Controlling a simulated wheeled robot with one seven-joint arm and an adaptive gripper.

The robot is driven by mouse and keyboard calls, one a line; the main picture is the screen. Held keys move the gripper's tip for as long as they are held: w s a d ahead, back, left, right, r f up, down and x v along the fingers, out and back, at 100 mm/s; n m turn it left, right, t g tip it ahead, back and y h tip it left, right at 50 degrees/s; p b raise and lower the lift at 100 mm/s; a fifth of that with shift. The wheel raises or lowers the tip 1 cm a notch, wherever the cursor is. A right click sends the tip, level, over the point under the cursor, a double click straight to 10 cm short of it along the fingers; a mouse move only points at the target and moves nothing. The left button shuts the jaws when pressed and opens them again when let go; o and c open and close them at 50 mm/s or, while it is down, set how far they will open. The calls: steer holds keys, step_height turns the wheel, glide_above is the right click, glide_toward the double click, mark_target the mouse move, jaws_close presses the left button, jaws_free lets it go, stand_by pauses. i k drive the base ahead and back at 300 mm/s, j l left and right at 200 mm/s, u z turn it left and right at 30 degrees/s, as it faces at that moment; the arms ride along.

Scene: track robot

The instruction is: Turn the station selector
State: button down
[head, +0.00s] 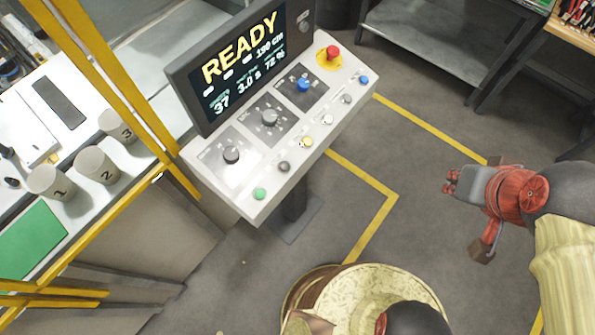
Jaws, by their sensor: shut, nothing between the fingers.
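A tilted control panel (345,75) stands left of centre in the head view. It carries three rotary knobs on square plates: a dark grey knob (231,154), a grey knob (269,118) and a blue knob (303,85). Their plate labels are too small to read, so I cannot tell which is the station selector. My gripper (452,182) is shut and empty, over the floor to the right of the panel, well apart from it.
A screen (243,62) reading READY rises behind the knobs. A red mushroom button (333,52) and a row of small buttons, including a green one (260,193), share the panel. Yellow posts (125,75) and numbered cups (95,166) are left. Floor between panel and gripper is clear.

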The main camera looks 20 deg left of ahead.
mark_target(232, 154)
steer(key=u, duration=0.45)
steer(key=k+u, duration=0.1)
steer(key=u, duration=0.35)
steer(key=k+u, duration=0.1)
steer(key=u, duration=0.8)
steer(key=i+j, duration=0.15)
steer(key=j, duration=0.15)
steer(key=i+j+z, duration=0.1)
steer(key=j, duration=0.2)
steer(key=i+j, duration=0.1)
steer(key=j, duration=0.25)
